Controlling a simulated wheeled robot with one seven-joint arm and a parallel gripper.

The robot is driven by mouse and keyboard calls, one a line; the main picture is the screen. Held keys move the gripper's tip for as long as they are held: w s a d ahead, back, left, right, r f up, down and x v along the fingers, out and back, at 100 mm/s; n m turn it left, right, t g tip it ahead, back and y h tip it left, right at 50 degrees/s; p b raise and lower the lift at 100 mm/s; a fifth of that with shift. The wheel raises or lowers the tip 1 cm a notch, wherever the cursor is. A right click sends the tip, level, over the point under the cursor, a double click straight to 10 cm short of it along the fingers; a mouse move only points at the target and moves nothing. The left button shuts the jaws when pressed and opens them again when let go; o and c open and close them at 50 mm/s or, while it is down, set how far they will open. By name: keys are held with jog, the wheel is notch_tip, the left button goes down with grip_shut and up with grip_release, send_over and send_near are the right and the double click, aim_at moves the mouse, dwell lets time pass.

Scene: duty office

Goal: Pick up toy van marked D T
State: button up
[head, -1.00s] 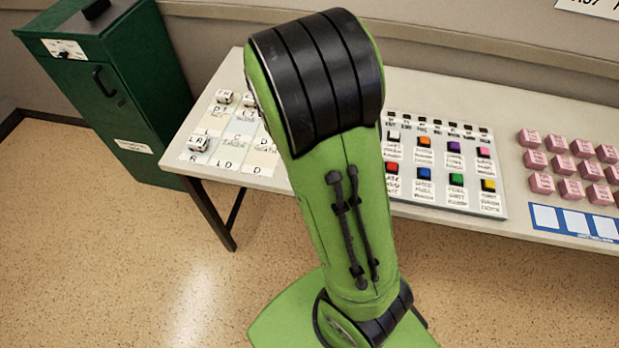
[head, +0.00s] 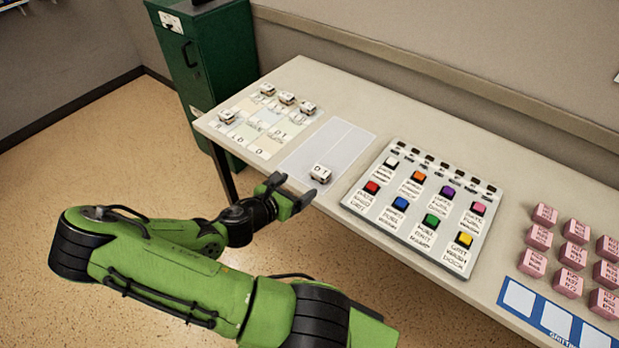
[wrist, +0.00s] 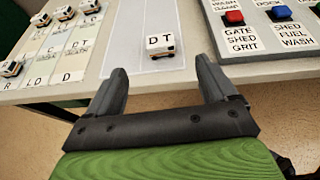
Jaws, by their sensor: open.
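The toy van marked D T (head: 320,173) is small and white and stands alone near the front edge of a pale blank mat (head: 341,140) on the table. In the wrist view the van (wrist: 160,45) shows its D T lettering, ahead of and between my two fingers. My gripper (head: 290,190) is at the table's front edge, left of the van in the head view. Its fingers (wrist: 166,75) are apart with nothing between them, and the van is beyond the tips.
A lettered grid sheet (head: 262,150) with several other white vans lies left of the mat. A panel of coloured buttons (head: 392,211) lies close on the right. Pink blocks (head: 567,283) stand farther right. A green cabinet (head: 215,60) stands behind the table's left end.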

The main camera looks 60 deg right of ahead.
aim_at(320, 171)
jog(key=b+x, duration=0.1)
jog(key=x, duration=0.4)
jog(key=b+x, duration=0.1)
jog(key=x, duration=0.4)
jog(key=b+x, duration=0.1)
jog(key=x, duration=0.4)
jog(key=shift+d+f, duration=0.15)
jog(key=shift+f, duration=0.25)
jog(key=shift+r, duration=0.1)
